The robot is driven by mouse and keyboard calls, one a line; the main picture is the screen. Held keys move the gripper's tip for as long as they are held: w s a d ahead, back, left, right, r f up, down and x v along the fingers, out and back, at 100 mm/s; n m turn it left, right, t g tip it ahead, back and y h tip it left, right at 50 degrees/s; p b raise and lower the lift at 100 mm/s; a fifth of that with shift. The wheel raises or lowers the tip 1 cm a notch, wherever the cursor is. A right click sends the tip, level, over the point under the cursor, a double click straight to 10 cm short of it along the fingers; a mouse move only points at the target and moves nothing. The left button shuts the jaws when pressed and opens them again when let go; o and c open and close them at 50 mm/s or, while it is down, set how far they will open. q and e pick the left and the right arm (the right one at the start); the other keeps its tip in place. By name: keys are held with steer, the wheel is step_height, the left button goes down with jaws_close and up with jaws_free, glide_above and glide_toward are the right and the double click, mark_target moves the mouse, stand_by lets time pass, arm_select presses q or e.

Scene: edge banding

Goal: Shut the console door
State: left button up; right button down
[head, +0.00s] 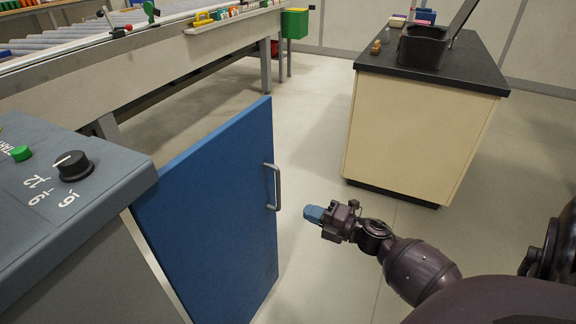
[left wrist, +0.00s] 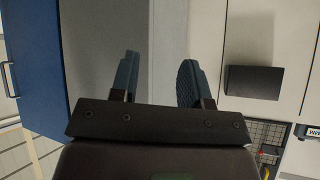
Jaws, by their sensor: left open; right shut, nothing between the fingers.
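The blue console door (head: 215,205) stands swung open from the grey console (head: 75,215) in the head view. Its metal handle (head: 274,187) is on the face toward the right. My right gripper (head: 314,214) is shut and empty, a short way to the right of the handle and apart from it. In the left wrist view, my left gripper (left wrist: 160,82) is open with nothing between its fingers. The blue door (left wrist: 38,65) also shows there at the left, with a dark handle (left wrist: 9,79). The left gripper is not visible in the head view.
A dark knob (head: 73,166) and a green button (head: 21,153) sit on the console top. A cream cabinet (head: 415,140) with a black bin (head: 423,47) on it stands at the back right. A roller conveyor (head: 130,45) runs along the back left. Open floor lies between.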

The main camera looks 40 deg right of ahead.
mark_target(261, 193)
steer(key=b+x, duration=0.1)
steer(key=x, duration=1.1)
steer(key=shift+f+b, duration=0.1)
steer(key=shift+b, duration=0.2)
steer(key=shift+w+a, duration=0.2)
steer(key=shift+w, duration=0.35)
